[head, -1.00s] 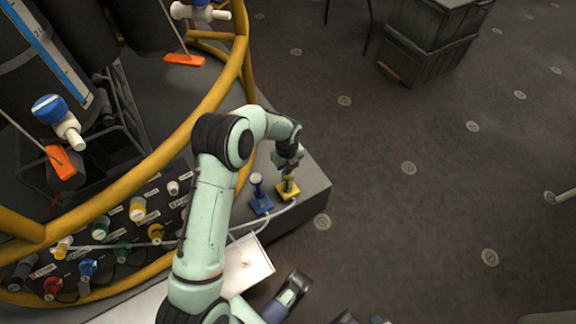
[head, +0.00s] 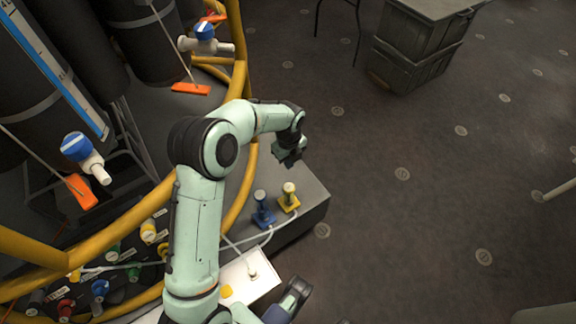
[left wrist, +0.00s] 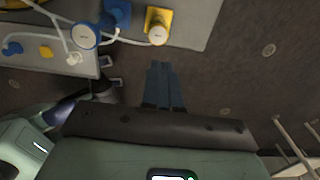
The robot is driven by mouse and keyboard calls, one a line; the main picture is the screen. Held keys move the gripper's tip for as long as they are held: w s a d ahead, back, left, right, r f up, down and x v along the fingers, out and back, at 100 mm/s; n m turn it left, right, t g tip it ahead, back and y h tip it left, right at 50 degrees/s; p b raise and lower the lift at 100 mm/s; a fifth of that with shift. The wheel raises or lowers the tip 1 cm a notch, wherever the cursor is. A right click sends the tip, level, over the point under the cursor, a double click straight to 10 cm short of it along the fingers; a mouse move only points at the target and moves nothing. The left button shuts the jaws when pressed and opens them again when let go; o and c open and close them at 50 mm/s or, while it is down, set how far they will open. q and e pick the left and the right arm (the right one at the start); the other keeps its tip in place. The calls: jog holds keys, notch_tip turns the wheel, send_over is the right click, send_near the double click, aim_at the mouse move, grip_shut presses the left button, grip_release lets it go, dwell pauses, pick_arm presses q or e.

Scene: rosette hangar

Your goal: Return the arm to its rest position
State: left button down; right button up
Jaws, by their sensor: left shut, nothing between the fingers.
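My left gripper (head: 290,158) is shut and empty, held in the air above and beyond the yellow connector in the head view. In the left wrist view its closed dark fingers (left wrist: 164,82) point toward the ledge with nothing between them. The yellow connector (head: 289,197) stands upright on its yellow base on the grey ledge, apart from the gripper. It also shows in the left wrist view (left wrist: 158,28). The blue connector (head: 263,208) stands beside it.
A yellow rail (head: 240,80) curves around dark cylinders at the left. Pale cables run from the connectors past a white panel (head: 250,275). Colored fittings sit under the rail. A dark crate (head: 420,60) stands at the back.

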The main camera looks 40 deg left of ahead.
pick_arm(q)
jog(key=shift+r, duration=0.15)
dwell(0.4)
jog(key=s+d+f+n+h+p, duration=0.3)
jog(key=s+d+f+n+p, duration=0.6)
jog(key=s+d+n, duration=0.4)
pick_arm(e)
notch_tip(320, 180, up, 16)
jog(key=s+a+g+p, duration=0.1)
jog(key=s+p, duration=0.2)
jog(key=p, duration=0.3)
jog(key=shift+a+f+g+y+p, duration=0.25)
jog(key=shift+g+y+p, duration=0.05)
jog(key=shift+g+p, duration=0.1)
jog(key=shift+c, duration=1.3)
pick_arm(q)
jog(key=s+d+r+n, duration=0.1)
jog(key=s+d+n, duration=0.3)
jog(key=s+n, duration=0.2)
jog(key=s+d+r+n+g, duration=0.1)
jog(key=s+d+n, duration=0.3)
jog(key=s+n, duration=0.2)
jog(key=shift+s+d+h, duration=0.3)
jog(key=shift+s+d, duration=0.05)
jog(key=shift+s, duration=0.85)
pick_arm(e)
jog(key=shift+w+a+n, duration=0.1)
jog(key=shift+w+n, duration=0.05)
jog(key=shift+n, duration=0.15)
